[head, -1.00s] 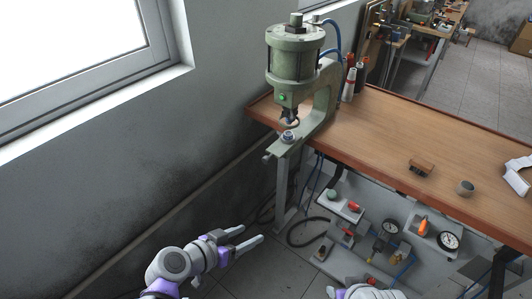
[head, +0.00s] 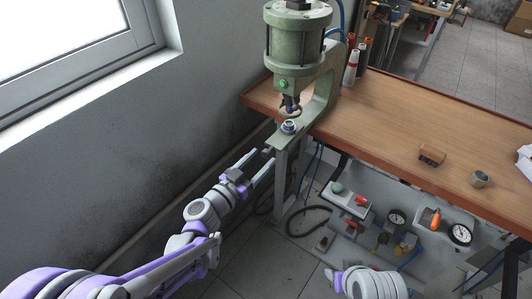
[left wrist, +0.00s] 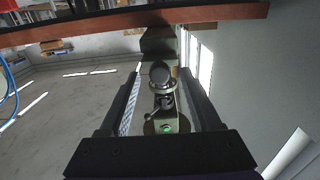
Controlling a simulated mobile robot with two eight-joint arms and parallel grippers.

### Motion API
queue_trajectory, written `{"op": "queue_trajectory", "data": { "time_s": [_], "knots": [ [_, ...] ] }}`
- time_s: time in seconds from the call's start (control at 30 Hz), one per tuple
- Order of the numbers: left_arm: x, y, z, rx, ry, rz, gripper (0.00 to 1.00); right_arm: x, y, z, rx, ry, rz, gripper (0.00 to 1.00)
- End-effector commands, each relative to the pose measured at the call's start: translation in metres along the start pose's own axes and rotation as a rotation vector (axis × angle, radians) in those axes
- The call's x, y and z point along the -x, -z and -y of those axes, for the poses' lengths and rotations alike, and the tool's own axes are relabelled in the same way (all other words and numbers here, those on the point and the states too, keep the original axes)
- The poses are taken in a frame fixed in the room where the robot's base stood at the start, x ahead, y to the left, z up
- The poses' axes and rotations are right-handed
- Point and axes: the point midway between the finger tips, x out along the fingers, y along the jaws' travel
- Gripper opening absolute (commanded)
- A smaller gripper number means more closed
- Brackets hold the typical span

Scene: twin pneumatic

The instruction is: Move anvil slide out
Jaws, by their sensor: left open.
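The green press (head: 298,40) stands on the left end of the wooden bench. Its anvil slide (head: 284,137) is the narrow green bar at its foot, with a round cup on top. A small dark knob (head: 268,150) is at its front end. My left gripper (head: 261,161) is open and empty just in front of the knob, below the bench edge. In the left wrist view, the knob's round dark end (left wrist: 160,73) shows between the two spread fingers, with no clear contact.
The wall and window are close on the left. Bottles (head: 353,66), a wooden block (head: 432,155) and a small grey cup (head: 480,179) stand on the bench (head: 420,120). Below is a grey panel with gauges (head: 460,234) and hoses.

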Motion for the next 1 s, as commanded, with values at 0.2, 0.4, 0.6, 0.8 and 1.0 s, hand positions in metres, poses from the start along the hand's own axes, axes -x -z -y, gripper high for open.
{"op": "queue_trajectory", "data": {
  "time_s": [0.2,0.4,0.6,0.8,1.0],
  "knots": [
    [-0.027,0.000,-0.001,-0.001,-0.002,0.000,0.64,0.001,0.001,0.000,0.000,0.000,0.000,0.50],
    [-0.032,0.000,-0.001,-0.001,-0.001,0.001,0.64,0.001,0.001,0.000,0.000,0.000,0.000,0.50],
    [-0.032,0.000,-0.001,-0.001,-0.001,0.001,0.59,0.001,0.001,0.000,0.000,0.000,0.000,0.50],
    [-0.032,0.000,-0.001,-0.001,-0.001,0.001,0.23,0.001,0.001,0.000,0.000,0.000,0.000,0.50],
    [-0.032,0.000,-0.001,-0.001,-0.001,0.001,0.00,0.001,0.001,0.000,0.000,0.000,0.000,0.50]
  ]
}}
